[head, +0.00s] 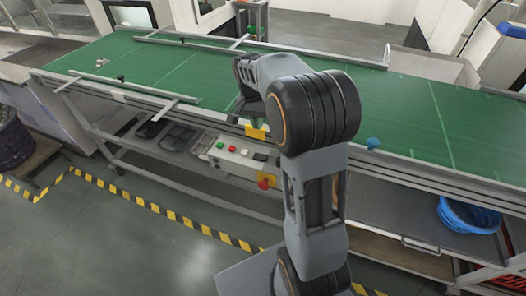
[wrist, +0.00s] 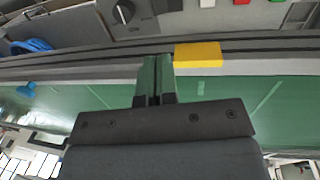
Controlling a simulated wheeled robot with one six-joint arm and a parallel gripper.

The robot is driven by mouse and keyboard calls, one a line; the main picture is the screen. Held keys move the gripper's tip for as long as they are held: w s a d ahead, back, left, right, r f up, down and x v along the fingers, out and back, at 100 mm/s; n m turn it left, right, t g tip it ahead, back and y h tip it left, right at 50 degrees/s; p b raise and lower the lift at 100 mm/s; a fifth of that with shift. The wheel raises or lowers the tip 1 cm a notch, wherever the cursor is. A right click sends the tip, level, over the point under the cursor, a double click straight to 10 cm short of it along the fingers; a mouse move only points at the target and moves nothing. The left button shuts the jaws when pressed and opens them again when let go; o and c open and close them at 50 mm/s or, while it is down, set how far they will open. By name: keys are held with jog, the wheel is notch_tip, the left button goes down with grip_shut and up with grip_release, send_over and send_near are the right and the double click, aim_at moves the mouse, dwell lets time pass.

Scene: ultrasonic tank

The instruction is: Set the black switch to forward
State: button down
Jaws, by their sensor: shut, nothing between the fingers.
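The black switch (wrist: 123,12) is a round knob with a pale mark on a grey control panel (wrist: 160,28) at the top of the wrist view. In the head view, I cannot make out the switch; my arm covers part of the control box (head: 229,163). My gripper (wrist: 154,62) is shut and empty. In the wrist view its fingertips appear below the panel, over the conveyor's edge, a little right of the switch and apart from it.
A yellow block (wrist: 198,55) sits on the conveyor edge right of my fingers. The panel also has white (wrist: 208,2) and red (wrist: 241,1) buttons. A red knob (head: 263,184) sticks out below the box. The green belt (head: 400,110) is mostly bare. A blue basket (head: 468,214) stands right.

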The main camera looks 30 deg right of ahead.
aim_at(264, 156)
jog(key=f, duration=0.4)
jog(key=s+d+f, duration=0.1)
jog(key=f, duration=0.3)
jog(key=f+p, duration=0.1)
jog(key=f, duration=0.4)
jog(key=shift+s+d, duration=0.15)
